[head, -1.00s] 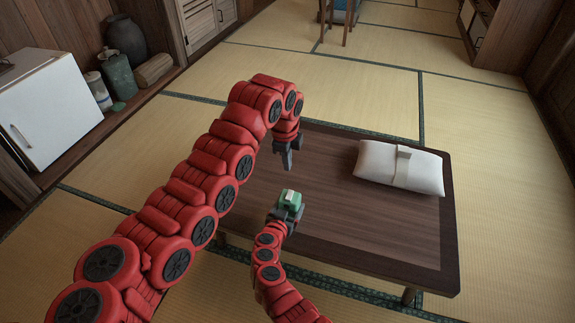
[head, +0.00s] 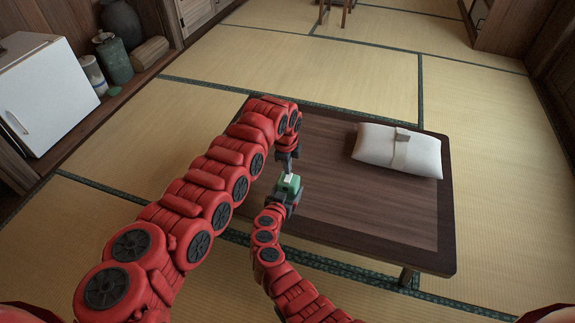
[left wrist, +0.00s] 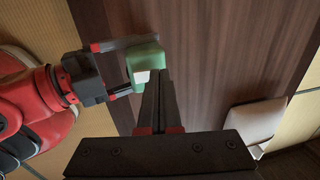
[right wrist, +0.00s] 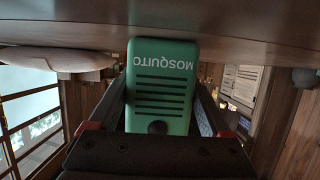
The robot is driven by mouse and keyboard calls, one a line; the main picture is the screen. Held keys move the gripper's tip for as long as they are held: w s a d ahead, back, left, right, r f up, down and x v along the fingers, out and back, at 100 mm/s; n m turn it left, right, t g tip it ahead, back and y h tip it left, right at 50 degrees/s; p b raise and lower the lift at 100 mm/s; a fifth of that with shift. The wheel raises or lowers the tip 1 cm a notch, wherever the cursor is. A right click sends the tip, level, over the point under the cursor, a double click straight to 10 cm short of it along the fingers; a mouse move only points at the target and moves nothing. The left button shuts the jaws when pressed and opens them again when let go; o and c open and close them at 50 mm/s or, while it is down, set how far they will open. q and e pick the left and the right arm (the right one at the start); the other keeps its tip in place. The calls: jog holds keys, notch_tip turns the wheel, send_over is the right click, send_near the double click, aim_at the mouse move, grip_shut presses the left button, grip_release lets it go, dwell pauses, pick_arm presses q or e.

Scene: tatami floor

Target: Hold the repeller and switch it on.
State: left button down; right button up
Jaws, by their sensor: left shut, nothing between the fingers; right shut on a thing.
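The repeller (head: 290,187) is a small green box with a white part on its top, held over the near left part of the table. My right gripper (head: 293,198) is shut on it. In the right wrist view the repeller (right wrist: 160,85) shows upside-down "MOSQUITO" lettering, dark slots and a dark round spot between my fingers. My left gripper (head: 289,171) is shut and empty, its tips pointing down just at the white part. In the left wrist view, the closed tips (left wrist: 159,76) appear beside the white part (left wrist: 142,77); I cannot tell whether they touch.
The low dark wooden table (head: 350,205) is mostly bare. A white pillow-like bundle with a band (head: 375,150) lies on its far right. A white cabinet (head: 40,95), jars (head: 113,58) and a log (head: 150,53) stand at the left wall. Tatami surrounds the table.

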pick_arm(q)
jog(key=shift+w+f, duration=0.1)
jog(key=shift+f, duration=0.15)
jog(key=shift+s+a, duration=0.25)
jog(key=shift+s, duration=0.25)
jog(key=shift+s+r, duration=0.2)
jog(key=shift+s, duration=0.05)
notch_tip(320, 180, up, 14)
jog(key=s, duration=0.2)
jog(key=shift+a, duration=0.3)
